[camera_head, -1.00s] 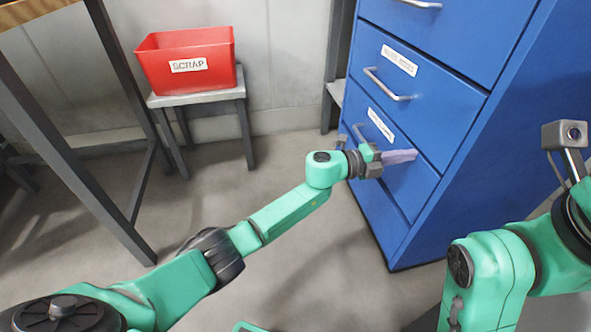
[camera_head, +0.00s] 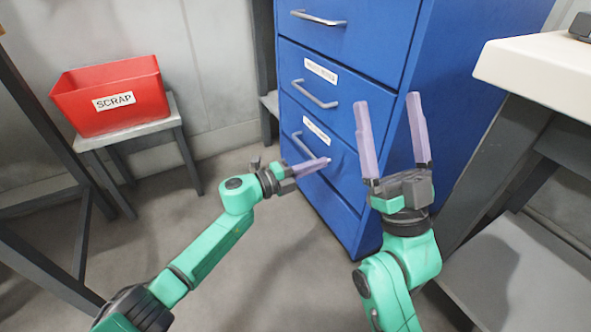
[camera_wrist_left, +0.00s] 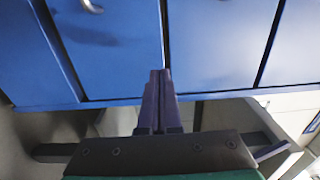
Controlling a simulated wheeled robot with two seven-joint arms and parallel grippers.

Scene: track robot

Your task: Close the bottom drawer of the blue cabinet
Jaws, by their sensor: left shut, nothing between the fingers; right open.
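The blue cabinet (camera_head: 450,110) stands at the centre, with several drawers and metal handles. Its lowest handled drawer (camera_head: 345,178) has a white label and looks flush with the cabinet front, though part is hidden by my gripper. My left gripper (camera_head: 327,160) is shut and empty, its fingertips in front of that drawer; contact cannot be told. In the left wrist view the shut fingers (camera_wrist_left: 160,72) lie over blue fronts (camera_wrist_left: 110,60), at a seam, with a handle (camera_wrist_left: 92,6) at upper left. My right gripper (camera_head: 390,98) is open, pointing up in the picture, in front of the cabinet's right edge.
A red SCRAP bin (camera_head: 112,90) sits on a small grey stand (camera_head: 150,130) at left. A dark table frame (camera_head: 40,265) is at far left. A white-topped bench (camera_head: 535,70) with a lower shelf stands at right. Floor is clear before the cabinet.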

